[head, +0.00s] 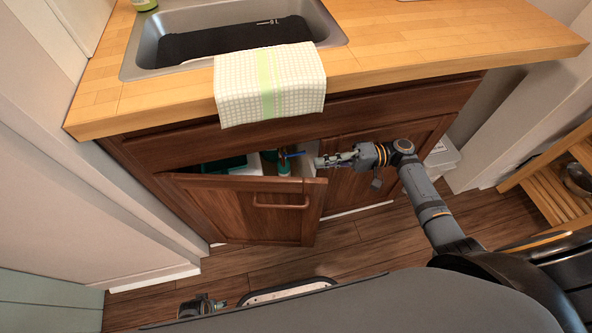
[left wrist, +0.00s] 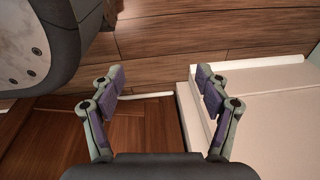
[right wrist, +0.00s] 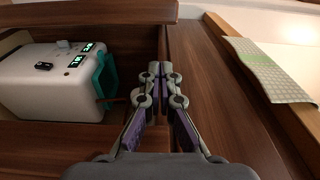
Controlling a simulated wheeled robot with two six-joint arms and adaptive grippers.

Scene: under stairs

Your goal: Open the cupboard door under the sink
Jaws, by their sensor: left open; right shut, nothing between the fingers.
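The brown cupboard under the sink (head: 245,22) has its left door (head: 235,210) partly open, swung outward, with its free edge to the right and a bar handle (head: 282,207) near the top. The right door (head: 345,185) is shut and partly covered by my right arm. My right gripper (head: 318,161) is shut and empty, at the opening behind the open door's free top corner; whether it touches the door I cannot tell. The right wrist view shows its closed fingertips (right wrist: 161,70). My left gripper (left wrist: 160,85) is open and empty, low in front of the cupboard, partly hidden by my body.
A checked towel (head: 270,85) hangs over the counter edge. Inside the cupboard is a white box with green displays (right wrist: 50,80). A wooden rack (head: 560,185) and a pale bin (head: 442,157) stand at right. A pale wall (head: 80,190) closes the left; floor shows in front.

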